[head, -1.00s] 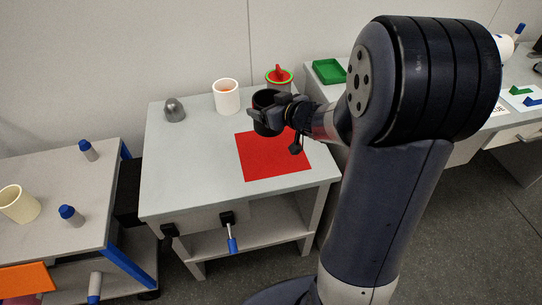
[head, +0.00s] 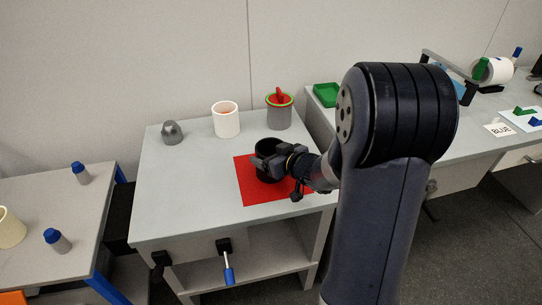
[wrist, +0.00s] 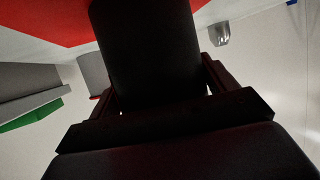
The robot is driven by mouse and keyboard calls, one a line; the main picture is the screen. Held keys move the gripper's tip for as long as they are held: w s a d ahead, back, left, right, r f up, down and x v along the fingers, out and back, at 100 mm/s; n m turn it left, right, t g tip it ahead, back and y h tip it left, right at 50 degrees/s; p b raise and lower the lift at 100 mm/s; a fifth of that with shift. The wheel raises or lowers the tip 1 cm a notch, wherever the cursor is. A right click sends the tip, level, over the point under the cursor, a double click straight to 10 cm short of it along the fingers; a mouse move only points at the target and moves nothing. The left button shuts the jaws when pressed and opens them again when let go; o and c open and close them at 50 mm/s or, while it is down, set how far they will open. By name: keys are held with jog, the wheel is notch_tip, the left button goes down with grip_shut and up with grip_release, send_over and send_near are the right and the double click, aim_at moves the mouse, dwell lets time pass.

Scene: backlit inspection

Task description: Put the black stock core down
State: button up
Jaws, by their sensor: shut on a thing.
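The black stock core (head: 267,147) is a dark open-topped cylinder over the red mat (head: 247,187) on the grey table, in the head view. My gripper (head: 266,166) is shut on its side. In the wrist view the core (wrist: 150,45) fills the middle between the two fingers (wrist: 160,95), with the red mat (wrist: 55,20) behind it. The core looks upright and low over the mat; its base is partly hidden by my gripper, so I cannot tell whether it touches.
A white cup (head: 226,122), a grey container with a green rim (head: 279,112) and a grey dome (head: 172,133) stand behind on the table. A green tray (head: 327,95) is at the right. The table's left part is clear.

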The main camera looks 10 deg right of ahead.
jog(key=shift+f, duration=0.15)
jog(key=o, duration=1)
jog(key=shift+o, duration=0.2)
jog(key=shift+r, duration=0.3)
jog(key=p+v, duration=0.3)
jog(key=v, duration=0.9)
